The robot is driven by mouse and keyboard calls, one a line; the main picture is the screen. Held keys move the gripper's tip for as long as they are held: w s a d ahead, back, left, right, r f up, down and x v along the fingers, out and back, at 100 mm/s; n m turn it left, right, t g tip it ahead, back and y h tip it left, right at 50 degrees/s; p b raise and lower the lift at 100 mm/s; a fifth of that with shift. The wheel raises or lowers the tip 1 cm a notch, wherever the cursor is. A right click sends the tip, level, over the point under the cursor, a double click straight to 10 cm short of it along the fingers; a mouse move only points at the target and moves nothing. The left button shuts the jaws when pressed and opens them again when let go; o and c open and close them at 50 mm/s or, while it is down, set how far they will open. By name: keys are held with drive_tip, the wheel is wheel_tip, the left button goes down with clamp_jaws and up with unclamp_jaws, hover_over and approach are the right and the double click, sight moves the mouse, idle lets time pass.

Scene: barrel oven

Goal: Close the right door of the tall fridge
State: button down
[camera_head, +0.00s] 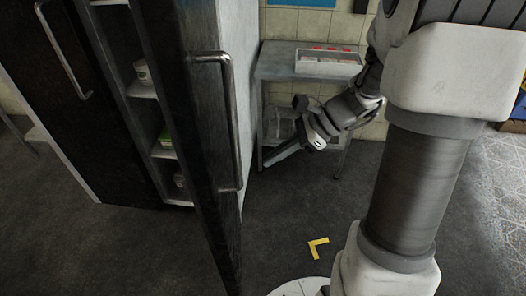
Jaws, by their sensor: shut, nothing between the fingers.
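The tall dark fridge stands at the left. Its right door (207,165) stands open toward me, with a long vertical metal handle (229,120) on its face. A gap left of this door shows white shelves (144,90) with a few containers. The left door (60,120) looks shut and has its own handle. My gripper (272,160) is to the right of the right door, pointing left and down. It is shut and holds nothing. It appears apart from the door, though the depth between them is hard to judge.
A grey metal table (275,72) against the tiled wall, behind my gripper, carries a tray (330,68) with red-and-white items. A yellow corner mark (318,247) lies on the dark floor.

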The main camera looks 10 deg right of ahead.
sight(221, 181)
drive_tip(key=shift+w+a+f+b, duration=0.15)
drive_tip(key=shift+w+a+f, duration=0.15)
drive_tip(key=shift+a+f, duration=0.95)
drive_tip(key=shift+w+a+f+b, duration=0.2)
drive_tip(key=shift+a+f, duration=0.3)
drive_tip(key=shift+a, duration=1.45)
drive_tip(key=shift+w+a+f+b, duration=0.1)
drive_tip(key=shift+w+a+f, duration=0.25)
drive_tip(key=shift+a+f, duration=0.9)
drive_tip(key=shift+a+r, duration=0.35)
drive_tip(key=shift+a, duration=0.05)
